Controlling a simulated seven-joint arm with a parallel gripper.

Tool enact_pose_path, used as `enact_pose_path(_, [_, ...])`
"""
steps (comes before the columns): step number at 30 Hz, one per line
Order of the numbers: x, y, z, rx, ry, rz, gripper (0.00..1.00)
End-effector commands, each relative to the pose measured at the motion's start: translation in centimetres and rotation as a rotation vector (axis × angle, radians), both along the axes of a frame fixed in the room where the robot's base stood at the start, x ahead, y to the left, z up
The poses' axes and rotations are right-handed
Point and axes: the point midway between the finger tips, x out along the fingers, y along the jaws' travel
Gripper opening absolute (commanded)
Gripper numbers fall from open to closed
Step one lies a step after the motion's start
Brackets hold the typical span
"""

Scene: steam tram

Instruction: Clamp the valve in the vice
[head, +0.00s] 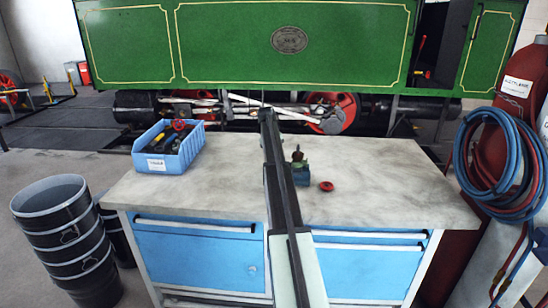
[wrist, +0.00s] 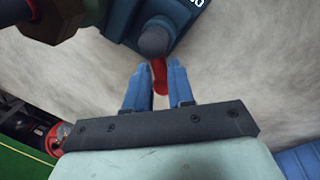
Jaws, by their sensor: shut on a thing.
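The vice (head: 300,176) is a small dark blue-green block on the bench, just right of my arm. The valve (head: 298,155), brownish with a green part, stands upright at the top of the vice; whether the jaws grip it is too small to tell. In the wrist view, the vice (wrist: 178,12) is at the top with a grey rounded screw end, and part of what looks like the valve (wrist: 65,10) shows at the upper left. My gripper (wrist: 157,78) is shut on a red piece (wrist: 160,74) below the screw end, apparently the vice handle. My arm hides this in the head view.
A red disc (head: 326,186) lies on the bench (head: 390,190) right of the vice. A blue crate of tools (head: 155,163) stands at the back left. The bench's right side is clear. A green locomotive (head: 350,45) stands behind. Black buckets (head: 62,235) and hoses (head: 500,160) flank the bench.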

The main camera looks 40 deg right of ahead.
Motion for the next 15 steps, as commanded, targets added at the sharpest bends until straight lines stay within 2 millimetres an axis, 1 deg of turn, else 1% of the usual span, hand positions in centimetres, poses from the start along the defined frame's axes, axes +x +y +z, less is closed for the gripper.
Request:
enact_pose_path(1, [0.35, -0.04, 0.05, -0.001, -0.007, -0.004, 0.00])
enact_pose_path(14, [0.37, -0.10, 0.08, -0.002, -0.008, -0.009, 0.00])
enact_pose_path(15, [0.38, -0.10, 0.09, -0.002, -0.008, -0.009, 0.26])
